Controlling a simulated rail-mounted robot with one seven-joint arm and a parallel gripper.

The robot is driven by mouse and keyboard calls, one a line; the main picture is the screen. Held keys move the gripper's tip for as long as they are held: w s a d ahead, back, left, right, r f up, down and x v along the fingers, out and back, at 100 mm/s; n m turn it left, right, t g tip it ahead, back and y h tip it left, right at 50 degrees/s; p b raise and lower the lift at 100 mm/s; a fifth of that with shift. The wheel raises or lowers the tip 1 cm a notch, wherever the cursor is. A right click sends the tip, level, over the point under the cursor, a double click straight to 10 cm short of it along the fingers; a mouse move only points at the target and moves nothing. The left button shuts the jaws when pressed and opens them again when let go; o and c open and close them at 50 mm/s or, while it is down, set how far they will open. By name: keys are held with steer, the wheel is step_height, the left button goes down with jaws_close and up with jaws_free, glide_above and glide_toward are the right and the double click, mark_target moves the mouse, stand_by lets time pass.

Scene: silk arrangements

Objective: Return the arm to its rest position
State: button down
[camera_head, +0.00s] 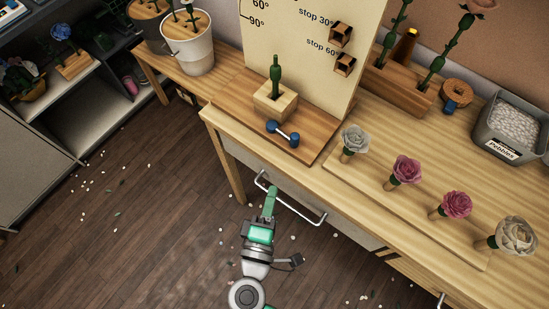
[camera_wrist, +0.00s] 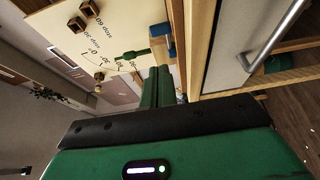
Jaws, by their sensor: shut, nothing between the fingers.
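My gripper (camera_head: 271,196) hangs in front of the table's drawer in the head view, its green fingers together and empty. The fingers also show in the wrist view (camera_wrist: 159,82), pressed side by side. The fingertips are close to the metal drawer handle (camera_head: 290,198); I cannot tell whether they touch it. In the wrist view the handle (camera_wrist: 272,38) lies to the right of the fingers, with a gap in the picture. My arm comes up from the bottom of the head view, over the dark wooden floor.
The wooden table (camera_head: 222,124) carries a block with a green stem (camera_head: 275,75), a blue dumbbell-shaped piece (camera_head: 283,134), an angle board (camera_head: 300,50), several silk roses (camera_head: 407,169) and a pebble bin (camera_head: 512,127). A shelf (camera_head: 85,112) stands left. The floor (camera_head: 150,220) left of my arm is open, with scattered petals.

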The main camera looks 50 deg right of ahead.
steer(key=shift+s+a, duration=0.35)
steer(key=shift+a, duration=0.1)
steer(key=w+a+r+m+t+y, duration=0.1)
steer(key=w+r+m+t+y, duration=0.15)
steer(key=w+r, duration=0.5)
steer(key=w+a+r+m+t+y, duration=0.1)
steer(key=w+r+m+t, duration=0.3)
steer(key=r, duration=0.6)
steer(key=w+a+r+t+y, duration=0.1)
steer(key=w+a+r+y, duration=0.15)
steer(key=r, duration=0.45)
steer(key=w+a+r+t+y, duration=0.1)
steer(key=a+r+t, duration=0.15)
steer(key=r, duration=0.45)
steer(key=s+a+r+t+y, duration=0.3)
steer(key=s+a+r+y, duration=0.15)
steer(key=r, duration=0.55)
steer(key=s+a+r+t+y, duration=0.3)
steer(key=a+r+y, duration=0.15)
steer(key=r, duration=0.55)
step_height(320, 180, up, 30)
steer(key=p, duration=3)
steer(key=shift+a+p, duration=0.25)
steer(key=shift+p, duration=0.1)
